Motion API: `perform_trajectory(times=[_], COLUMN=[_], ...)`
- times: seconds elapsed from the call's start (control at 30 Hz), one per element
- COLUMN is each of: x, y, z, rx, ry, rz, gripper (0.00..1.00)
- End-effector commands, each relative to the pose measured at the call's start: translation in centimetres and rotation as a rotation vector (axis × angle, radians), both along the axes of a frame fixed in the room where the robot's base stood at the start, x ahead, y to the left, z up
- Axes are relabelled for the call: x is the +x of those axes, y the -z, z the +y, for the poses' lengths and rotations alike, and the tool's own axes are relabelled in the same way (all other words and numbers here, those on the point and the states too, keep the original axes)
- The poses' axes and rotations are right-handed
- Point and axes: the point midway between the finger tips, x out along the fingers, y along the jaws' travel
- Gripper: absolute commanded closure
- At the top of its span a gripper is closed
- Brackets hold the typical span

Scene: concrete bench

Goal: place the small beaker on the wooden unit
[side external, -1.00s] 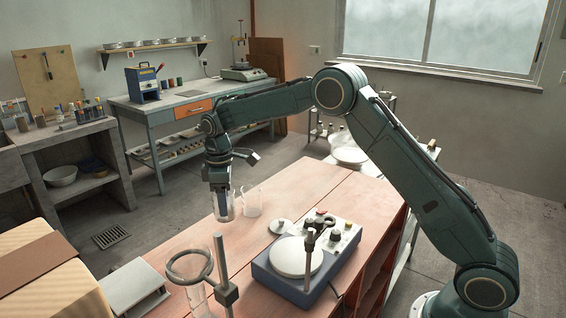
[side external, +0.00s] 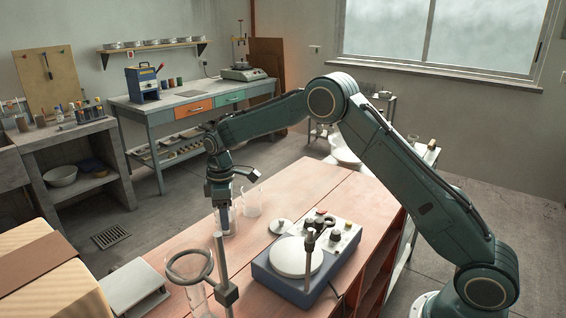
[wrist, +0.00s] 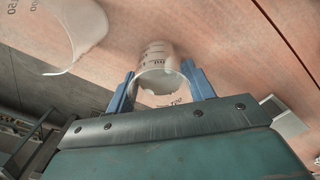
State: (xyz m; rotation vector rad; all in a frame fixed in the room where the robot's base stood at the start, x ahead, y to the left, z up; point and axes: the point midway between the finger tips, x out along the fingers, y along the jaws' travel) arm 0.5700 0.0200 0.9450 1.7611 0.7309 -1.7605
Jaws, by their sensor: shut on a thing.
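The small beaker, clear glass with dark markings, is between my gripper's blue fingers in the wrist view (wrist: 157,52). My gripper (wrist: 159,73) is shut on it. In the side view my gripper (side external: 222,206) points down near the far left edge of the wooden unit (side external: 310,190), which has a reddish plank top. The held beaker (side external: 231,222) hangs upright below it, over that top. I cannot tell whether its base touches the wood. A second clear beaker (side external: 253,203) stands just right of it; it also shows at the upper left of the wrist view (wrist: 68,30).
A blue hotplate-like device (side external: 290,265) with a white round plate sits to the right on the unit. A ring stand (side external: 225,285) with a glass cylinder is in the foreground. A striped box (side external: 45,275) is at the lower left. Bare planks lie behind the beakers.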

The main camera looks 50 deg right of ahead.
Motion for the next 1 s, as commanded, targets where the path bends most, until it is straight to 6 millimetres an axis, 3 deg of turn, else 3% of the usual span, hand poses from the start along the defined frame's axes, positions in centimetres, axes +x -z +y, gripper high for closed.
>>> perform_trajectory(times=[0.13, 0.17, 0.27, 0.67, 1.0], x=[0.0, 0.0, 0.0, 0.0, 0.1], y=[0.3, 0.3, 0.3, 0.0, -3.2], z=[0.0, 0.0, 0.0, 0.0, 0.0], rx=[0.0, 0.0, 0.0, 0.0, 0.0], ry=[0.0, 0.0, 0.0, 0.0, 0.0], rz=[-0.001, 0.0, 0.0, 0.0, -0.003], gripper=[0.74, 0.43, 0.25, 0.25, 0.25])
